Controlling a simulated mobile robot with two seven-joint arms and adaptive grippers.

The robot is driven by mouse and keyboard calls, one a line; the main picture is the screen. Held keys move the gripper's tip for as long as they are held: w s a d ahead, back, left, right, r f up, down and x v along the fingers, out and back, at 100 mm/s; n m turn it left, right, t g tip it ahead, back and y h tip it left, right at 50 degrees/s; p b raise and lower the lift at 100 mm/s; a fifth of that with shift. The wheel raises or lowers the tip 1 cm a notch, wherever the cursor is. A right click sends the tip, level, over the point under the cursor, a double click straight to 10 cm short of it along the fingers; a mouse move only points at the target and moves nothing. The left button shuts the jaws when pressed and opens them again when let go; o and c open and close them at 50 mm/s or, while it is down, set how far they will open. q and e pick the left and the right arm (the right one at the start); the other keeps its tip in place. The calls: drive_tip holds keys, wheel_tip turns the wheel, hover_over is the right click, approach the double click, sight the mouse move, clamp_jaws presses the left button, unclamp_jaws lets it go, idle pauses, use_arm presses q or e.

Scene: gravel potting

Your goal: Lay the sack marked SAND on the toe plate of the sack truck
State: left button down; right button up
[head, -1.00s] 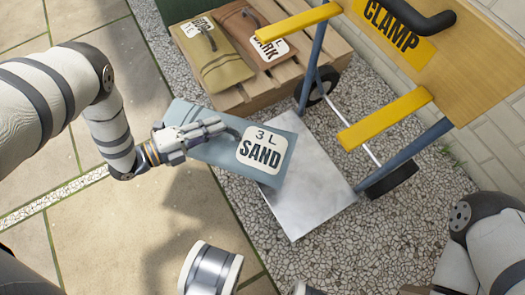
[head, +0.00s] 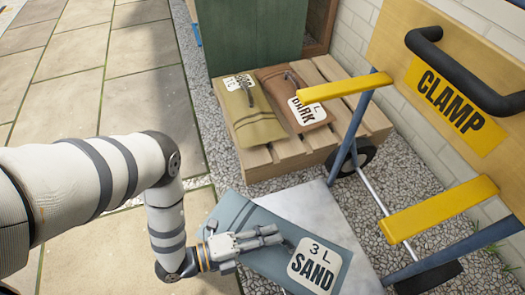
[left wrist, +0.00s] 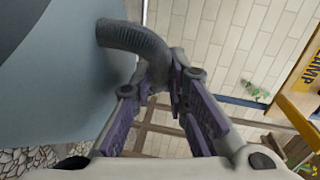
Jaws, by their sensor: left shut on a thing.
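The blue-grey sack marked SAND (head: 265,258) is at the bottom middle of the head view, its label "3 L SAND" facing up. My left gripper (head: 280,236) is shut on the sack's dark handle, which shows as a ribbed loop in the left wrist view (left wrist: 135,40). My left gripper's fingers (left wrist: 176,75) close around the handle's end there. The label end of the sack overlaps the sack truck's grey toe plate (head: 325,215) in the picture. I cannot tell whether it touches the plate. My right gripper is out of view.
The sack truck has yellow bars (head: 440,208) and a wooden board marked CLAMP (head: 455,105) on the right. A pallet (head: 265,165) behind holds an olive sack (head: 250,112) and a brown BARK sack (head: 295,100). Gravel surrounds the plate; paving (head: 100,95) at left is clear.

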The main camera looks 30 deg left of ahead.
sight(272, 249)
use_arm(q)
drive_tip(key=f+b, duration=0.1)
drive_tip(key=d+f+b, duration=0.1)
drive_tip(key=f+b, duration=0.1)
drive_tip(key=f, duration=0.1)
drive_tip(key=shift+s+d, duration=0.2)
drive_tip(key=shift+d, duration=0.15)
drive_tip(key=shift+f, duration=0.4)
drive_tip(key=shift+r, duration=0.1)
drive_tip(key=c, duration=1.8)
unclamp_jaws()
drive_tip(key=shift+f, duration=0.3)
drive_tip(key=shift+c, duration=0.2)
drive_tip(key=shift+o, duration=1.4)
